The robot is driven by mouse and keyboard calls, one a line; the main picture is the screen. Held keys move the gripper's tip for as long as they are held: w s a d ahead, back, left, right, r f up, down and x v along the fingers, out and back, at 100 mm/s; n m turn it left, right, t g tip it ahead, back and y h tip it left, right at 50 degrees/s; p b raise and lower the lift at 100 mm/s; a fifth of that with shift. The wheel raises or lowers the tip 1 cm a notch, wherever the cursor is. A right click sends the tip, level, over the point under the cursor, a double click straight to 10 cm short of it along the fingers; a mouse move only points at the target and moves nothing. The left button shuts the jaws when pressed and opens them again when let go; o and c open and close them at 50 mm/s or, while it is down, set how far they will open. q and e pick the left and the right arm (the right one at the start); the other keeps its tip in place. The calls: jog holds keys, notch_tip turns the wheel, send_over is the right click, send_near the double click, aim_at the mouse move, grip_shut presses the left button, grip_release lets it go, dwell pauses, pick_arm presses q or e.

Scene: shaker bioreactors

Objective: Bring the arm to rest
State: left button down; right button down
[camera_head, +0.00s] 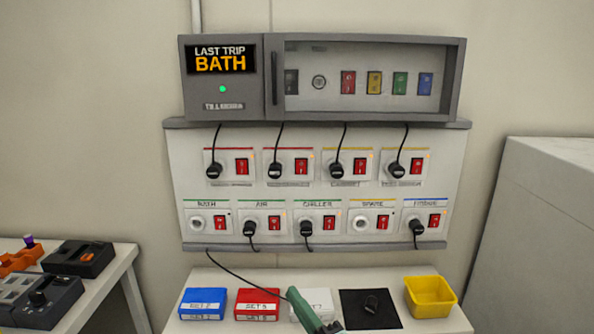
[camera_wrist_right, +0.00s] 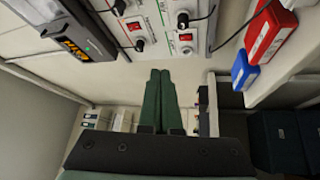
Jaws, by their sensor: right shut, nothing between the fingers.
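My right gripper (camera_head: 292,294) shows at the bottom middle of the head view, green, over the white table, and it partly covers a white box (camera_head: 316,301). In the right wrist view its two green fingers (camera_wrist_right: 160,73) lie side by side, shut with nothing between them. The fingers are apart from the socket panel (camera_head: 320,248). My left gripper is in neither view.
A cord (camera_head: 240,276) hangs from the panel towards my gripper. A side table (camera_head: 117,280) stands left.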

jog(key=s+d+f+m+g+h+p, duration=0.1)
jog(key=s+d+f+m+g+h, duration=0.1)
jog(key=s+d+f+m, duration=0.3)
jog(key=s+d+f+m+g+h+p, duration=0.1)
jog(key=s+d+f+m+g+h, duration=0.2)
jog(key=s+f, duration=1)
jog(key=s+d+f+m+g+h, duration=0.3)
jog(key=s+d+f+m, duration=0.5)
jog(key=m, duration=0.3)
jog(key=shift+s+d+f+m+h+p, duration=0.3)
jog(key=shift+s+d+f+p, duration=0.15)
jog(key=shift+f, duration=0.15)
